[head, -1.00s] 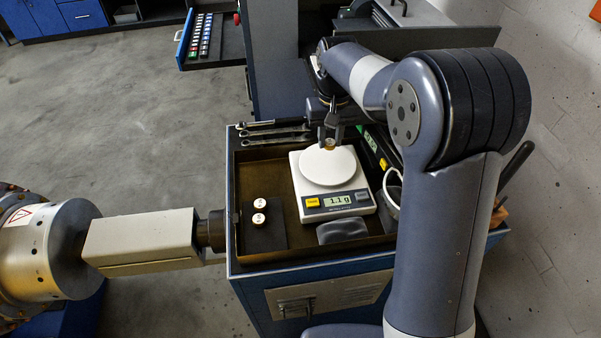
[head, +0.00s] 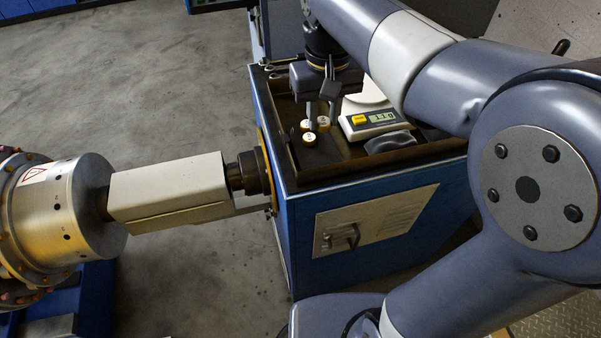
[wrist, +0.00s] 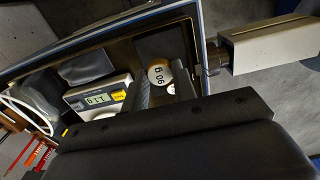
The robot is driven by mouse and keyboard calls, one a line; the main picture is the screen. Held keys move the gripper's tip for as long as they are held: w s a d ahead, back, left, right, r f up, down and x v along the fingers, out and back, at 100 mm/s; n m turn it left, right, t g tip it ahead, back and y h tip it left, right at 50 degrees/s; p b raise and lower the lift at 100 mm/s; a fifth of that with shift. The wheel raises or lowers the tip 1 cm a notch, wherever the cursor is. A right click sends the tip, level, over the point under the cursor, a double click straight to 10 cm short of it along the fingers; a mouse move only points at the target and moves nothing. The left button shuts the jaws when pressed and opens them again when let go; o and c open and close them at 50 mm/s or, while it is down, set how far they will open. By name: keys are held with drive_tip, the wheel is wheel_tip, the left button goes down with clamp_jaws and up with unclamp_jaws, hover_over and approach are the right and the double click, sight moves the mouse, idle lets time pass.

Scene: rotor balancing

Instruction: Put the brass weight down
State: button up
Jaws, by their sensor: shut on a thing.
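My gripper (head: 322,108) points down over the dark pad (head: 324,152) at the left end of the tray. It is shut on the brass weight (head: 324,121), a small disc at the fingertips, partly hidden by them. I cannot tell whether the held weight touches the pad. In the wrist view a labelled weight (wrist: 160,75) shows between the fingers, with another (wrist: 172,89) partly hidden; I cannot tell which is held.
The white scale (head: 372,122) stands right of the gripper, its display lit. The tray wall (head: 345,163) edges the blue cabinet (head: 300,225). A spindle and rotor (head: 70,205) stand at the left, close to the cabinet.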

sight(320, 162)
wheel_tip(320, 162, down, 10)
drive_tip(key=shift+s+r, duration=0.1)
drive_tip(key=shift+r, duration=0.1)
drive_tip(key=shift+f, duration=0.1)
drive_tip(key=shift+f, duration=0.15)
drive_tip(key=o, duration=1)
drive_tip(key=shift+o, duration=0.2)
wheel_tip(320, 162, up, 13)
drive_tip(key=shift+f, duration=0.2)
